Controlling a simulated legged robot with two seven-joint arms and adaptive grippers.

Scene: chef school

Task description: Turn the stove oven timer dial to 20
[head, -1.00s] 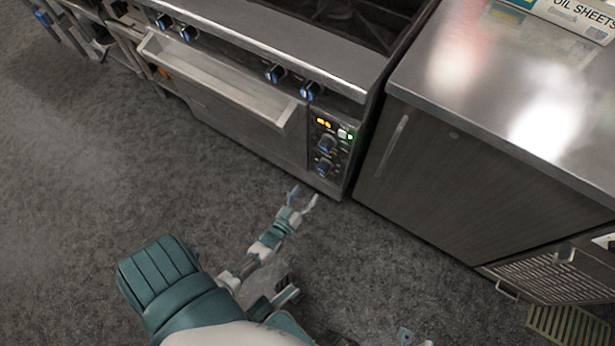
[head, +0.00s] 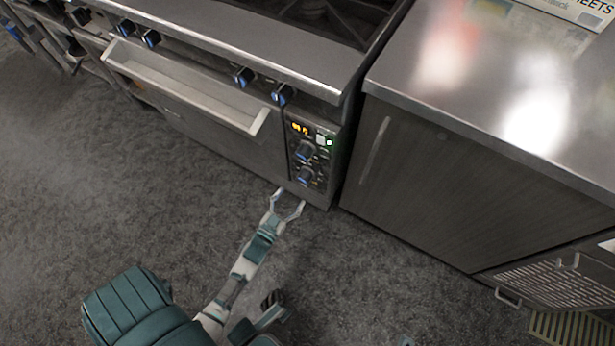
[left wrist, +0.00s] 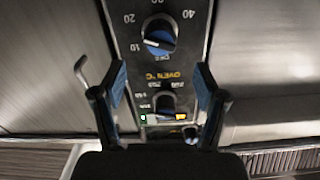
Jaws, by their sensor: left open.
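The oven's control panel (head: 318,155) is at the right end of the stove front. In the head view the timer dial (head: 306,175), dark with a blue part, is the lower of its two dials. In the left wrist view the timer dial (left wrist: 159,38) is at the top, with marks 10, 20, 30 and 40 around it; its exact setting is hard to tell. The oven temperature dial (left wrist: 165,103) is below it there. My left gripper (head: 289,202) is open and empty, in front of and below the panel. Its fingers (left wrist: 160,76) frame the panel without touching a dial. My right gripper is not seen.
The oven door handle (head: 190,90) juts out left of the panel. Several blue-marked stove knobs (head: 243,76) sit above it. A steel-topped cabinet (head: 420,175) stands to the right. The grey floor (head: 130,190) before the stove is clear.

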